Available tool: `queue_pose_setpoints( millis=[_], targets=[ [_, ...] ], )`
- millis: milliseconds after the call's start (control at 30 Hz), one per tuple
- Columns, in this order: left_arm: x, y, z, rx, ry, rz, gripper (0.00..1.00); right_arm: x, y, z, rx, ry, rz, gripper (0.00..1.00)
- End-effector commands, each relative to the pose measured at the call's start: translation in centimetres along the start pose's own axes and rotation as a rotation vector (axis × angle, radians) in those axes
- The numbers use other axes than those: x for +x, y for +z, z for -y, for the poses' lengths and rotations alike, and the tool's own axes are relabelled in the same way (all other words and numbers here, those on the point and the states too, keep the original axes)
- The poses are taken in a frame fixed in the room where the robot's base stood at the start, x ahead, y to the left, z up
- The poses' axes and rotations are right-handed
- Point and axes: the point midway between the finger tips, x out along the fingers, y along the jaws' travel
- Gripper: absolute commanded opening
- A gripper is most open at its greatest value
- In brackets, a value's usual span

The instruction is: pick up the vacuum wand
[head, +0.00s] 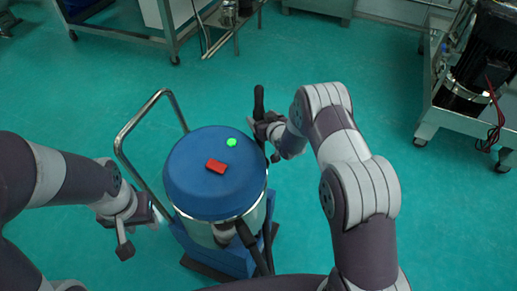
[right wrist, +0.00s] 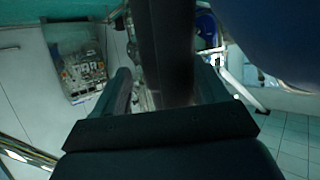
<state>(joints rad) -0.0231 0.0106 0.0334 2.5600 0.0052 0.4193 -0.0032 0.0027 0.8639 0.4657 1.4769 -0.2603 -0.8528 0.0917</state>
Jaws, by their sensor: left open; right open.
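The vacuum wand (head: 259,98) is a black upright stick at the right side of the blue-lidded vacuum (head: 190,185). My right gripper (head: 266,128) is at the wand, just right of the vacuum's lid. In the right wrist view the dark wand (right wrist: 165,40) runs down between the two open fingers of my right gripper (right wrist: 165,80). I cannot tell whether a finger touches it. The wand's lower part is hidden by the gripper and vacuum. My left gripper (head: 126,232) is open and empty, left of the vacuum.
The vacuum has a metal push handle (head: 135,128) at its left, a green button (head: 232,142) and a red switch (head: 215,166) on its lid. A black hose (head: 251,245) runs down its front. A wheeled machine frame (head: 440,115) stands at right. Green floor between is clear.

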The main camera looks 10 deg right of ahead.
Motion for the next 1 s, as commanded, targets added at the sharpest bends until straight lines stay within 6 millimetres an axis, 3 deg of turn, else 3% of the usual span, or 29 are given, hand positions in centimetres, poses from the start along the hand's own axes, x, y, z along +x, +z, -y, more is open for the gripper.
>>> queue_pose_setpoints(
  millis=[167,400,600,867,1000],
  targets=[
    [0.0,0.0,0.0,0.000,0.000,0.000,0.43,2.8,0.1,0.1,0.000,-0.001,0.000,0.73],
    [0.0,0.0,0.0,0.000,0.000,0.000,0.43,3.2,0.0,0.1,0.000,0.000,0.001,0.73],
    [0.0,0.0,0.0,0.000,0.000,0.000,0.43,3.1,0.0,0.0,0.000,0.000,0.001,0.17],
    [0.0,0.0,0.0,0.000,0.000,0.000,0.43,3.1,-0.1,0.0,0.000,0.000,-0.001,0.17],
    [-0.1,0.0,0.0,0.000,0.000,0.000,0.43,2.8,-1.1,0.0,-0.001,0.000,-0.003,0.17]
  ],
)
